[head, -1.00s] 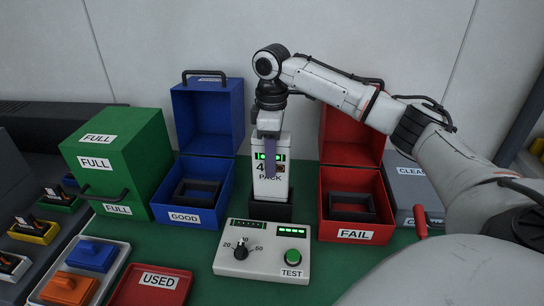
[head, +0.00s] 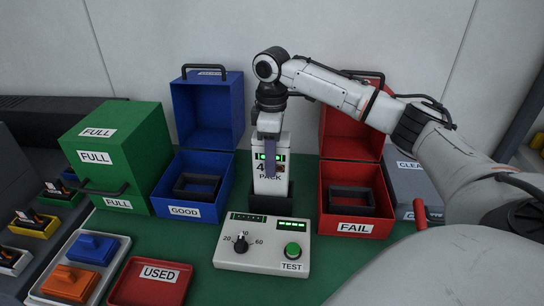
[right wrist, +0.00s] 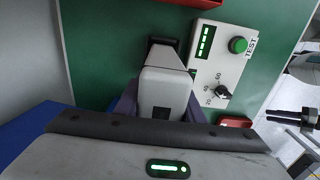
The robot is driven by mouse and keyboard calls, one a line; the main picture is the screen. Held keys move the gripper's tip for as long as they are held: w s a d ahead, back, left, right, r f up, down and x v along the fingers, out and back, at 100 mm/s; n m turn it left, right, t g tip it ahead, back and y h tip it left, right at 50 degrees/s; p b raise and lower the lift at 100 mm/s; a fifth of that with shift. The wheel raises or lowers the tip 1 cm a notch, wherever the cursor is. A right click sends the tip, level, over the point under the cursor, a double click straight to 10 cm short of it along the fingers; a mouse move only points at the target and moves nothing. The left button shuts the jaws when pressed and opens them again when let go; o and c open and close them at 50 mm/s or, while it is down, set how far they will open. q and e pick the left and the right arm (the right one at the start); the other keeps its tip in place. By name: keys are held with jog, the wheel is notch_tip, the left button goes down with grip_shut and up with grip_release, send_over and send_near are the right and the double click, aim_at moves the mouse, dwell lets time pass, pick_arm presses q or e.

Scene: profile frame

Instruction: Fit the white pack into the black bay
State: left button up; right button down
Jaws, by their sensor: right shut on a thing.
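The white pack (head: 270,183), marked 4 and PACK with green lights near its top, stands upright at the table's middle. My right gripper (head: 268,160) comes down over its top, purple fingers shut on it. The black bay (head: 270,204) is directly below the pack behind the tester. The pack's lower end meets the bay's mouth in the head view; how deep it sits is hidden by the bay's front wall. In the right wrist view the pack (right wrist: 165,88) lies between the fingers, with the dark bay (right wrist: 166,52) at its far end. My left gripper is out of view.
The white tester (head: 262,246) with knob and TEST button is just in front of the bay. The open blue GOOD box (head: 190,212) stands left, the open red FAIL box (head: 355,227) right. A red USED tray (head: 150,283) lies front left.

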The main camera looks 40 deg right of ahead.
jog(key=shift+f, duration=1.35)
jog(key=shift+r, duration=0.35)
dwell(0.4)
jog(key=shift+f, duration=0.3)
dwell(1.6)
jog(key=c, duration=1.2)
grip_release()
jog(key=shift+o, duration=0.5)
jog(key=shift+f, duration=0.1)
